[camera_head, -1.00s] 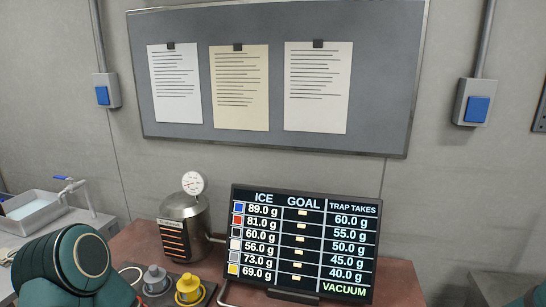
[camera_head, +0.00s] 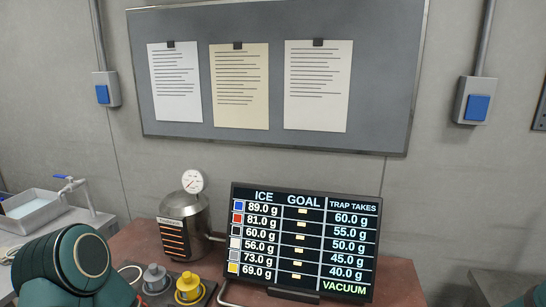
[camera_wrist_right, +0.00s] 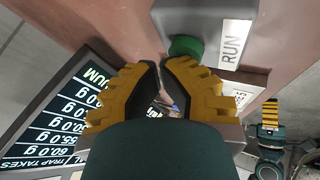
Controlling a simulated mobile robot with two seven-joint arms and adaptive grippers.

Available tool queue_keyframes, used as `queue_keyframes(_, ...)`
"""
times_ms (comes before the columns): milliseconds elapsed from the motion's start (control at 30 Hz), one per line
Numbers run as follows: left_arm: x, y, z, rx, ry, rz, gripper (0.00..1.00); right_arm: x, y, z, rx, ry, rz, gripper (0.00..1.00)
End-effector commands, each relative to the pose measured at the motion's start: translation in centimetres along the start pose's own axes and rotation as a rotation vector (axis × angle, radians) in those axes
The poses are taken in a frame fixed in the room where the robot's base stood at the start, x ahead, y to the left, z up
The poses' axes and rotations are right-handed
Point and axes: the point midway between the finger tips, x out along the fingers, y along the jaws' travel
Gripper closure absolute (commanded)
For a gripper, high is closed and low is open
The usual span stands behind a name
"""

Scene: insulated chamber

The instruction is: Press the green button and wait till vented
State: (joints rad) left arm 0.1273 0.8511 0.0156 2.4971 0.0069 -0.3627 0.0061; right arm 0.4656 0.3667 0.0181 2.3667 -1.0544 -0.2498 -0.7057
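The green button (camera_wrist_right: 186,46) shows in the right wrist view beside a pale plate marked RUN (camera_wrist_right: 232,42). My right gripper (camera_wrist_right: 162,66) has yellow fingers with dark tips drawn close together and nothing visible held. The tips are at the button's lower edge in the picture; whether they touch it I cannot tell. The display (camera_head: 300,243) shows VACUUM in green, with rows of ice weights and trap takes. A metal vessel (camera_head: 184,225) with a round gauge (camera_head: 192,181) stands left of the display. My left gripper is out of view.
Grey and yellow knobs (camera_head: 188,287) sit on a dark base before the vessel. A metal basin (camera_head: 32,211) is at the far left. A board (camera_head: 275,65) with papers and blue switches (camera_head: 477,108) hang on the wall.

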Motion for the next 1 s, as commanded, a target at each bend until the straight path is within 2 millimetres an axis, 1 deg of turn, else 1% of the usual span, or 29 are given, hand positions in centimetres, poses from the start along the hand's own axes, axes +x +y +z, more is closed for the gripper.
queue_keyframes(67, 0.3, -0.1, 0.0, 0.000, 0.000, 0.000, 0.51, 0.3, -0.3, 0.3, 0.002, -0.002, -0.004, 1.00)
queue_keyframes(367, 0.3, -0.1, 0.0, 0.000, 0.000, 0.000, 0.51, 0.3, -0.4, 0.3, 0.003, -0.004, -0.007, 1.00)
queue_keyframes(667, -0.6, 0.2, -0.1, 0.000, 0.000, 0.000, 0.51, -0.3, 0.0, 0.1, 0.004, -0.005, -0.007, 1.00)
queue_keyframes(1000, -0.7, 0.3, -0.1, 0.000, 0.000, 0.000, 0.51, -0.5, 0.1, 0.0, 0.003, -0.005, -0.005, 1.00)
